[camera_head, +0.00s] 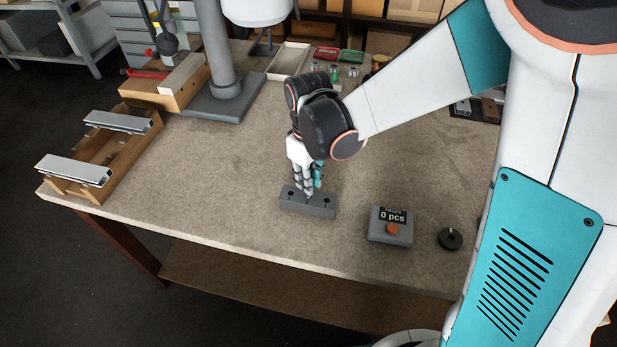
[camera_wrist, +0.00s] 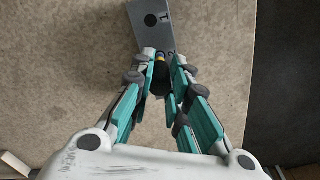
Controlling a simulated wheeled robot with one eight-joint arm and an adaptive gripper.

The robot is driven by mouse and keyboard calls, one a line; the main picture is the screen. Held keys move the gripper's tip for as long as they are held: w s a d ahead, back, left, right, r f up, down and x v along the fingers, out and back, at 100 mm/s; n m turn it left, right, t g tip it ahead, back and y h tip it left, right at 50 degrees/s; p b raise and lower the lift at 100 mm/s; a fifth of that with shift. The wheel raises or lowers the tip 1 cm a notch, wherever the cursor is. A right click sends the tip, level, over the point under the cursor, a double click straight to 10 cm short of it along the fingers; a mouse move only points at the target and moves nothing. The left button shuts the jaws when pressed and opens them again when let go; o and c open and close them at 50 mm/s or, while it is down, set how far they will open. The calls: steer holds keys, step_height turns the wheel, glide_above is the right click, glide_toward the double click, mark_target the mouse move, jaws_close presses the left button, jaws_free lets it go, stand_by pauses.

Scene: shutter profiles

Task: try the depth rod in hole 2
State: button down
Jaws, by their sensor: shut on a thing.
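A grey block (camera_head: 304,209) with dark holes in its top stands near the front edge of the table. My gripper (camera_head: 309,187) is directly above the block's middle, pointing down. In the wrist view my gripper (camera_wrist: 164,62) is shut on the depth rod (camera_wrist: 160,76), a dark, slim piece with a yellowish band near the fingertips. The block (camera_wrist: 153,36) also shows there, with one open hole beyond the fingers. The rod's lower end is hidden, so I cannot tell whether it is inside a hole.
A grey counter box (camera_head: 390,228) reading "0 pcs" with an orange button stands right of the block. A black round knob (camera_head: 450,239) lies further right. A wooden fixture (camera_head: 100,150) with metal profiles stands at left. The table between is clear.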

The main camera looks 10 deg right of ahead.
steer(key=shift+f+b, duration=0.3)
steer(key=shift+f, duration=0.1)
stand_by(0.3)
steer(key=shift+r, duration=0.2)
steer(key=shift+r+p, duration=2.15)
steer(key=shift+r, duration=0.7)
